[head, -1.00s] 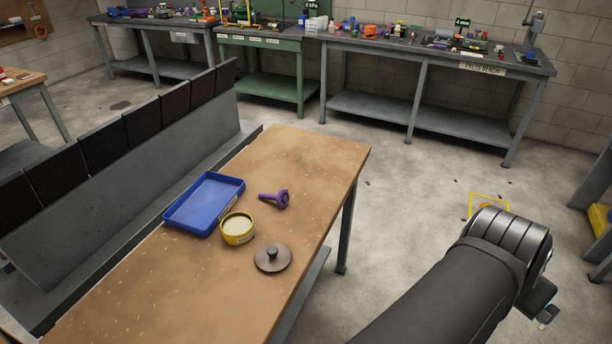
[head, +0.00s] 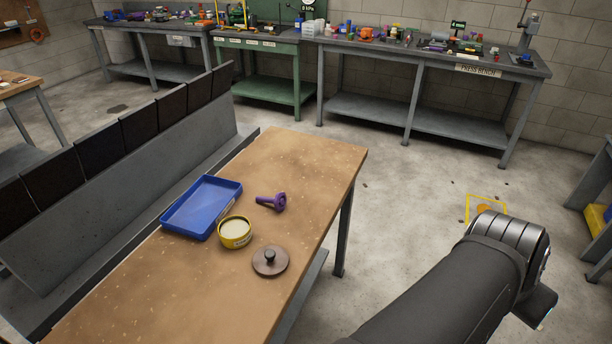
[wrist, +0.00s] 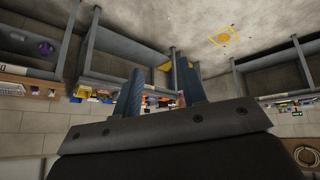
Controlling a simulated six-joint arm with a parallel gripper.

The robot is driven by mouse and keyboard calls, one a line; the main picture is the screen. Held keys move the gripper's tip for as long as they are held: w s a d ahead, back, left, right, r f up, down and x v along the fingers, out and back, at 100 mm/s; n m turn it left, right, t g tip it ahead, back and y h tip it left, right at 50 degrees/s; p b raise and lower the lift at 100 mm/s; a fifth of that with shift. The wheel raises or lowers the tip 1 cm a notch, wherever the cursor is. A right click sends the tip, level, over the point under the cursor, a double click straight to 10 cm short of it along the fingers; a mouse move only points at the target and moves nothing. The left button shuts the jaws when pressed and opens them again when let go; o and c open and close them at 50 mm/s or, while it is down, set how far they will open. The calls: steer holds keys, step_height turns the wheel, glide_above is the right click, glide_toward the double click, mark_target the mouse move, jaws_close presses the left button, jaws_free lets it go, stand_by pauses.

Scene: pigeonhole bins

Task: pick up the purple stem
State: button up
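The purple stem (head: 272,202) lies on its side on the brown worktable, with its wider end to the right. It is just right of the blue tray and behind the yellow tin, apart from both. My gripper is far from it, off the table's right side. In the wrist view, my gripper's two blue fingers (wrist: 164,72) stand apart with nothing between them. They point away from the table, towards the room. The fingertips are not clear in the head view.
The blue tray (head: 166,219) looks empty. The yellow tin (head: 236,240) and a dark brown knobbed lid (head: 270,264) are in front of the stem. A sloped row of dark bins (head: 85,172) runs along the left. The table's right part and near end (head: 130,300) are clear.

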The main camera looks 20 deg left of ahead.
steer(key=s+d+f+g+h, duration=0.1)
steer(key=s+d+f+g, duration=0.1)
steer(key=d+f+g, duration=0.3)
steer(key=w+a+f+n+t+h, duration=0.25)
steer(key=w+a+n, duration=0.55)
steer(key=w+n, duration=0.5)
steer(key=w+a+f+n+t, duration=0.1)
steer(key=w+a+n+t, duration=0.1)
steer(key=w+a+n, duration=0.4)
steer(key=w+a+f+n+t, duration=0.15)
steer(key=a+n, duration=0.25)
steer(key=a, duration=0.5)
steer(key=n+t+y, duration=0.7)
steer(key=n+t, duration=0.1)
steer(key=n, duration=1.4)
glide_toward(277, 195)
steer(key=x, duration=0.6)
steer(key=shift+d+f, duration=0.15)
steer(key=shift+d, duration=0.1)
steer(key=shift+x, duration=3.05)
steer(key=shift+w+a, duration=0.1)
steer(key=shift+a, duration=0.1)
jaws_close()
